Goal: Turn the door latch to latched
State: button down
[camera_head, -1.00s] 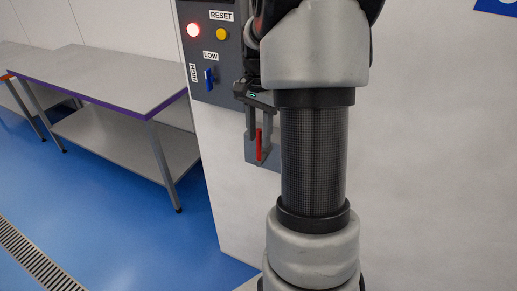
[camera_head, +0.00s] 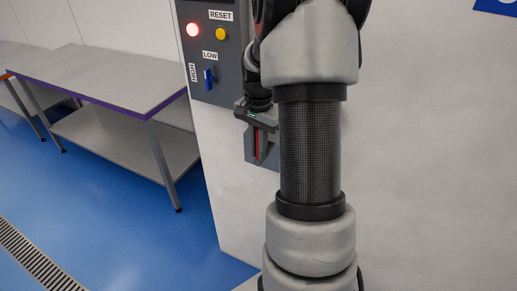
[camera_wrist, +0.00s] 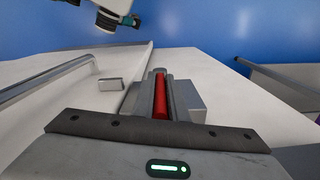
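The door latch shows as a red handle (camera_head: 257,150) on a grey plate (camera_head: 249,150) on the pale wall, below the control panel. My gripper (camera_head: 260,142) points down at it, with its fingers on either side of the handle. In the wrist view the red handle (camera_wrist: 160,97) stands between the two grey fingers, which look close against its sides, so the gripper appears shut on it. The handle runs up and down in the head view. Part of the plate is hidden by my fingers and arm.
A purple-edged table (camera_head: 95,78) stands left. Blue floor between is clear.

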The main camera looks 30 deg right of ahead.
jog(key=shift+s+d+f+t+b, duration=0.1)
jog(key=shift+s+f+t+b, duration=0.15)
jog(key=shift+b, duration=0.3)
jog(key=shift+d+r+t+y, duration=0.1)
jog(key=shift+r+t+y, duration=0.1)
jog(key=shift+t+y, duration=0.25)
jog(key=c, duration=1.8)
grip_release()
jog(key=shift+o, duration=0.2)
jog(key=shift+r, duration=0.1)
notch_tip(320, 180, up, 12)
jog(key=s, duration=0.1)
jog(key=shift+s+d, duration=0.2)
jog(key=shift+d, duration=0.2)
